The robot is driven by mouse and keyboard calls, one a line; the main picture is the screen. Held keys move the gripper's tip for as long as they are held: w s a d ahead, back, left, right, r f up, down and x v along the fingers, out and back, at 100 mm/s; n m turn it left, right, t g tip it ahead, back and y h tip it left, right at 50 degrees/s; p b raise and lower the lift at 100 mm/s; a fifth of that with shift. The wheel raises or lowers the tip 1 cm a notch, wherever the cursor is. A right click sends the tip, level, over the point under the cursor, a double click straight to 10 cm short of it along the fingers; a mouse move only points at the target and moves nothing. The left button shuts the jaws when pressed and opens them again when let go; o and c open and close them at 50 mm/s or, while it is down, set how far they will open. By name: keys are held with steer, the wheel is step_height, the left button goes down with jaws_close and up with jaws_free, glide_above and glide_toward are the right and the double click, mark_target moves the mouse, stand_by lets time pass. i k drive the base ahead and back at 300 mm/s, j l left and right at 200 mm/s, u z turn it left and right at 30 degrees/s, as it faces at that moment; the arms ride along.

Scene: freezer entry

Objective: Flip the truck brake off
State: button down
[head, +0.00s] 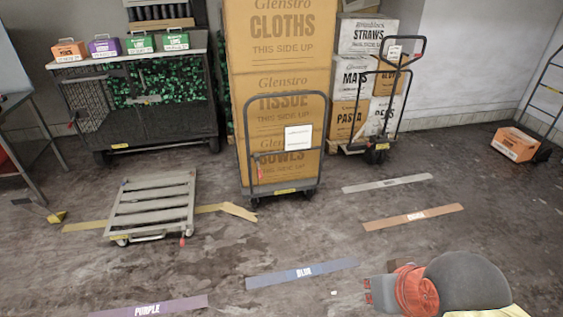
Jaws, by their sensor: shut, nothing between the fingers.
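A platform truck (322,150) with a grey push handle stands at the back centre, stacked with tall brown cartons (280,30). A small red part (261,173) shows low on its handle side; I cannot tell whether it is the brake or how it is set. A low, flat slatted truck (150,208) stands empty at left, with a small red part (182,241) at its front corner. My gripper (367,292) is at the bottom right, shut and empty, pointing left. It is well in front of both trucks and apart from them.
A mesh cart (140,125) with coloured boxes stands back left. A carton (515,144) lies far right. Floor strips, including blue (300,273) and purple (150,307), mark open floor.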

mark_target(259, 171)
steer(key=i+j+z, duration=0.35)
steer(key=i+j, duration=0.25)
steer(key=i, duration=0.35)
steer(key=i+j+z, duration=0.35)
steer(key=i+j, duration=0.5)
steer(key=i, duration=0.05)
